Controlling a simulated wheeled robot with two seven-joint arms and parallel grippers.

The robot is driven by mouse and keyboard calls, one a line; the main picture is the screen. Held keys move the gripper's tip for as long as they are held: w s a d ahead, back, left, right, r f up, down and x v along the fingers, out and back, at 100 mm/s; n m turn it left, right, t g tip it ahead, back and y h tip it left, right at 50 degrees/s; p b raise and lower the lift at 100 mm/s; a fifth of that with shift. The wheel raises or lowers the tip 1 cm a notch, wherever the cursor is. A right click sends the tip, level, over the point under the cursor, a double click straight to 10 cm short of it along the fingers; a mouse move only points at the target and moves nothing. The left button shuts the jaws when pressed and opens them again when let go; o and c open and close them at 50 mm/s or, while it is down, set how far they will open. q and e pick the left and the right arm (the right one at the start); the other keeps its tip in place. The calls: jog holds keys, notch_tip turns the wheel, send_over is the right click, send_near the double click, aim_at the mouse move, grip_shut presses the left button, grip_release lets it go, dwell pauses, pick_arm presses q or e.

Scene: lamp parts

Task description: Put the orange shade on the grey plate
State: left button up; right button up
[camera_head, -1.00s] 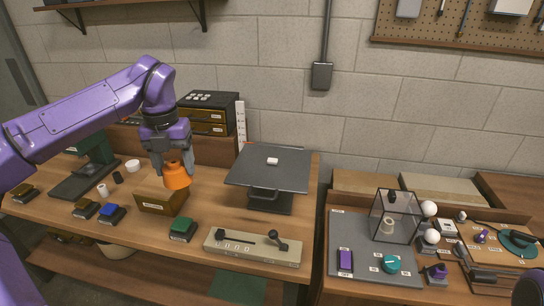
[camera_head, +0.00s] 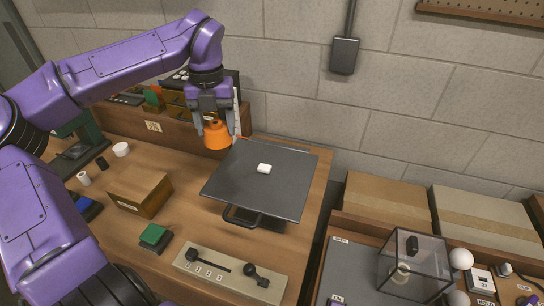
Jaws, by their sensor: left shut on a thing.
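The orange shade (camera_head: 217,135) hangs upright from my left gripper (camera_head: 217,122), which is shut on its top. The shade is in the air at the back left corner of the grey plate (camera_head: 284,190). From this view I cannot tell its exact height above the plate. My right gripper is not in view.
A wooden box (camera_head: 140,191) and a green-topped block (camera_head: 154,235) stand left of the plate. A panel with levers (camera_head: 228,270) lies in front. A glass case (camera_head: 414,265) is at lower right. Dark drawers stand behind my gripper.

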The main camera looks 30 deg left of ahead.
pick_arm(q)
jog(key=shift+d+f, duration=0.15)
jog(key=shift+d, duration=0.45)
jog(key=shift+d+f, duration=0.15)
jog(key=shift+d, duration=0.45)
jog(key=w+d, duration=0.2)
jog(key=p, duration=0.2)
send_over(265, 167)
jog(key=a, duration=0.1)
notch_tip(265, 167, down, 7)
jog(key=shift+r, duration=0.1)
jog(key=shift+d+f, duration=0.15)
jog(key=shift+f, duration=0.15)
jog(key=f+p, duration=0.2)
jog(key=f, duration=0.1)
jog(key=shift+s+d, duration=0.15)
jog(key=shift+d, duration=0.2)
jog(key=shift+w+f, duration=0.3)
jog(key=shift+f, duration=0.05)
jog(key=shift+s+a+f, duration=0.1)
jog(key=shift+s, duration=0.05)
jog(key=o, duration=1.1)
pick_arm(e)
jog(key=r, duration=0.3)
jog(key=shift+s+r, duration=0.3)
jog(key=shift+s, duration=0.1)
